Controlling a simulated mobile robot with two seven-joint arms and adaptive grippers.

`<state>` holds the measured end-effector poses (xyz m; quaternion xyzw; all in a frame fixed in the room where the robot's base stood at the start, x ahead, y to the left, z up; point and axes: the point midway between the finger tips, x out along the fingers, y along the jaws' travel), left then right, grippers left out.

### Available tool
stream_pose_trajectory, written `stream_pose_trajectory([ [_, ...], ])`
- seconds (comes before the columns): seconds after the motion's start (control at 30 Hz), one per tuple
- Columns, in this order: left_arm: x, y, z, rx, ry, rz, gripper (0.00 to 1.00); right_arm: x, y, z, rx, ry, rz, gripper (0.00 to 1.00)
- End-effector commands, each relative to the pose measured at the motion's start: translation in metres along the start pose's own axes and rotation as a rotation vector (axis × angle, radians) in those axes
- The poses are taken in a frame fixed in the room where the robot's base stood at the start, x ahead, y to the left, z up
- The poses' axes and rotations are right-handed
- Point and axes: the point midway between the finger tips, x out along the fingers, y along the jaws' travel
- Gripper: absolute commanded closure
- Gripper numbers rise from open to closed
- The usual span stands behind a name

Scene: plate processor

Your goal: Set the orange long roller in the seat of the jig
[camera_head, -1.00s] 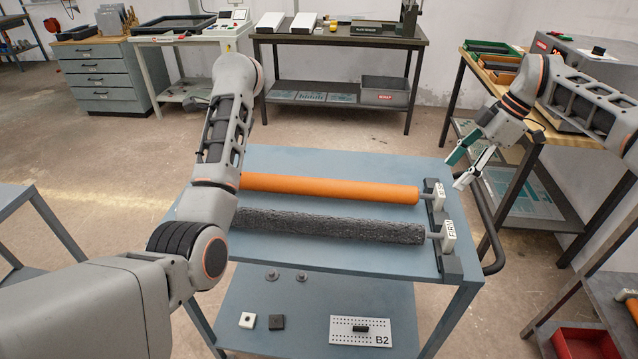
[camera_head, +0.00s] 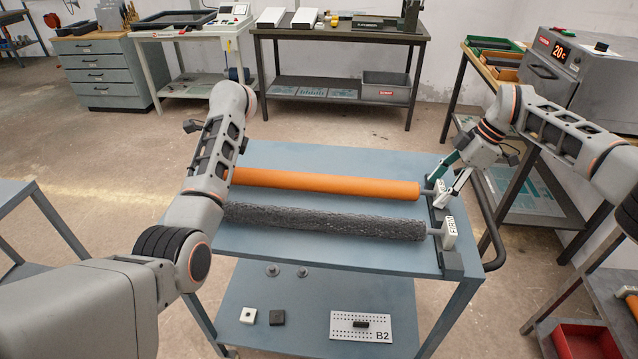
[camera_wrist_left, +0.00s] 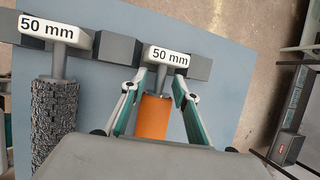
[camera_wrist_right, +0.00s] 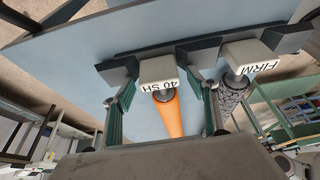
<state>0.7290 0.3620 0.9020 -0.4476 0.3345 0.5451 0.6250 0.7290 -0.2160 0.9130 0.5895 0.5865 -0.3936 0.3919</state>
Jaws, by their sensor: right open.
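The orange long roller (camera_head: 320,185) lies level on the blue cart, its right end at a dark rest (camera_head: 450,262). My right gripper (camera_head: 437,190) is open at that end; in the right wrist view its fingers (camera_wrist_right: 165,92) stand either side of the "40 SH" end block (camera_wrist_right: 157,75), apart from the roller. My left gripper is hidden behind its arm in the head view. In the left wrist view its fingers (camera_wrist_left: 160,78) straddle the shaft by the "50 mm" block (camera_wrist_left: 165,56), with gaps beside the orange roller (camera_wrist_left: 153,118). I cannot identify the jig.
A rough dark grey roller (camera_head: 325,222) with a "FIRM" block lies parallel, in front of the orange one. A cart handle (camera_head: 492,235) curves at the right. A bench with an oven (camera_head: 565,65) stands behind my right arm. The cart's front top is bare.

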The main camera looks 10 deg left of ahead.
Motion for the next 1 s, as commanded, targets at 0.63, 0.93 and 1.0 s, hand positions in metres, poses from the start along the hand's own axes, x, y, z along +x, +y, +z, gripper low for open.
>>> stream_pose_trajectory([
  [0.63,-0.001,-0.001,-0.001,0.000,0.002,-0.002,1.00,-0.001,0.000,-0.001,0.000,0.001,0.001,1.00],
  [0.93,-0.010,-0.003,0.002,-0.001,0.004,-0.005,1.00,-0.010,0.001,-0.005,-0.001,0.002,0.004,1.00],
  [1.0,-0.015,-0.004,0.004,-0.002,0.004,-0.007,1.00,-0.015,0.001,-0.007,-0.002,0.003,0.006,1.00],
])
